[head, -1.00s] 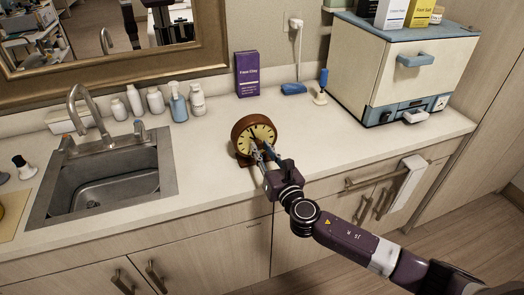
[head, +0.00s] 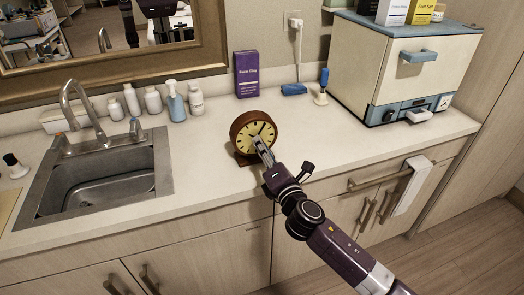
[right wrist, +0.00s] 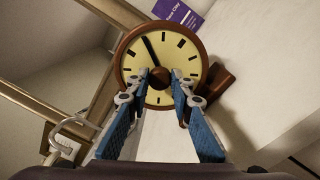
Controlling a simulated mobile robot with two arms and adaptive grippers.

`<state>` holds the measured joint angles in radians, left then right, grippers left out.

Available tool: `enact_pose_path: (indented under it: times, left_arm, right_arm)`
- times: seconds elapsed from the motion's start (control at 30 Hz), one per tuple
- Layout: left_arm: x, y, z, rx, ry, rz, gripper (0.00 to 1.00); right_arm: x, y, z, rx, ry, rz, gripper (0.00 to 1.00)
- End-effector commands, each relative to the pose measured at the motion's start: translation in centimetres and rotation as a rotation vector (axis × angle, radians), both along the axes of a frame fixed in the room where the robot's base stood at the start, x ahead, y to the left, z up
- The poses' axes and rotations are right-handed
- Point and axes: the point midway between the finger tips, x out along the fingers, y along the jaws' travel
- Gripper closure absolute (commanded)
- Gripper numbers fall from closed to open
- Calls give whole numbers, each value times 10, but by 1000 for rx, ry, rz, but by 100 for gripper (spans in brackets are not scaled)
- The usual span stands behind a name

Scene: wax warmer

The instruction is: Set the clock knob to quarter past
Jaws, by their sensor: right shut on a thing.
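The clock (head: 247,144) is round, with a brown rim, a pale yellow face and black marks, and stands upright on a brown base on the counter. In the right wrist view the clock face (right wrist: 188,54) looks turned, with its base at the right. My left gripper is out of view.
The sink (head: 162,170) is left of the clock. A purple box (head: 247,75) stands behind it, and several bottles (head: 176,102) stand at the back left. A blue and cream cabinet (head: 390,70) stands at the right.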

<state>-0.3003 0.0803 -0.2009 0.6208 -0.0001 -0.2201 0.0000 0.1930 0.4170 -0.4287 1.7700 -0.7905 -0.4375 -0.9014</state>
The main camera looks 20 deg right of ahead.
Motion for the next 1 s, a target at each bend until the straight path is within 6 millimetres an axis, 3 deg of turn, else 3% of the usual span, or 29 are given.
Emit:
enact_pose_path:
  times: [0.4, 1.0]
  left_arm:
    - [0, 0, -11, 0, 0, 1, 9]
    - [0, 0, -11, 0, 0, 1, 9]
  right_arm:
    - [0, 0, -2, 396, 14, -2, 100]
    - [0, 1, -2, 886, 32, -1, 100]
